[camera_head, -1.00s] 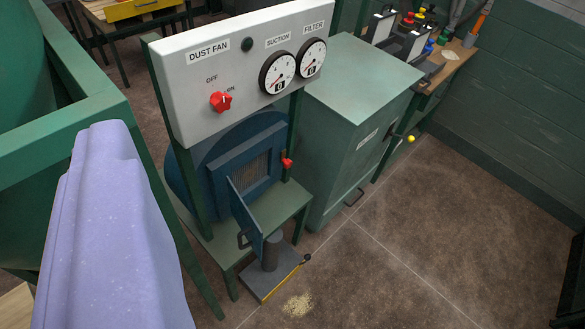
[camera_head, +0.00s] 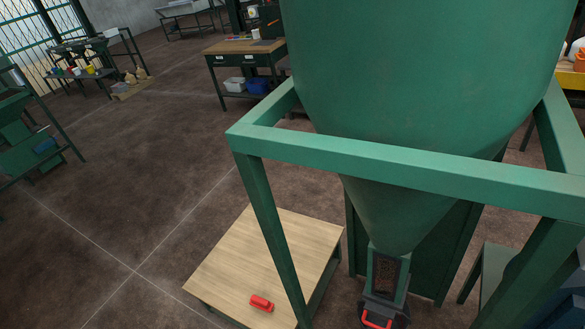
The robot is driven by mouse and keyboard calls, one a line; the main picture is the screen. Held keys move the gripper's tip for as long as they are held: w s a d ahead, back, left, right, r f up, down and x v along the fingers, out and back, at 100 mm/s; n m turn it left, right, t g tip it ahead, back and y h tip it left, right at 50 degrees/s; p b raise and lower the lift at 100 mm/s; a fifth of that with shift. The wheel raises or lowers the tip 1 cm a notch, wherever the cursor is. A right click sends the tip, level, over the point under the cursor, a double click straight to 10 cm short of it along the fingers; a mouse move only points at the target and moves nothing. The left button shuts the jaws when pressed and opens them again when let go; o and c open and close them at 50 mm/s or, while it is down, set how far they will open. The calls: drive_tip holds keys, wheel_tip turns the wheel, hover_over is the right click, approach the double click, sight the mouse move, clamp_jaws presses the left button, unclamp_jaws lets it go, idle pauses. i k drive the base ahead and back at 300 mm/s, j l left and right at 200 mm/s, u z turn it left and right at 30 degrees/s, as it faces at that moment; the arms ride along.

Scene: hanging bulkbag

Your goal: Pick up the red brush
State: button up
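A small red object (camera_head: 262,303), which looks like the red brush, lies on a low wooden-topped table (camera_head: 235,255) near the table's front edge, at the bottom of the view. It is too small to make out its bristles. It lies to the left of a green frame leg. My gripper is out of view, so its distance from the red object does not show.
A green hopper (camera_head: 420,80) hangs in a green frame (camera_head: 400,165) whose leg (camera_head: 270,235) stands by the table. Below it is an outlet with a red handle (camera_head: 376,319). A workbench (camera_head: 245,60) stands farther back. Open brown floor (camera_head: 130,190) lies left.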

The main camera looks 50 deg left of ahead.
sight(256, 302)
drive_tip(key=u, duration=1.8)
drive_tip(key=i+j+z, duration=0.4)
drive_tip(key=i, duration=0.15)
drive_tip(key=i+j+z, duration=0.35)
drive_tip(key=i, duration=0.15)
drive_tip(key=i+j+z, duration=0.4)
drive_tip(key=j, duration=0.2)
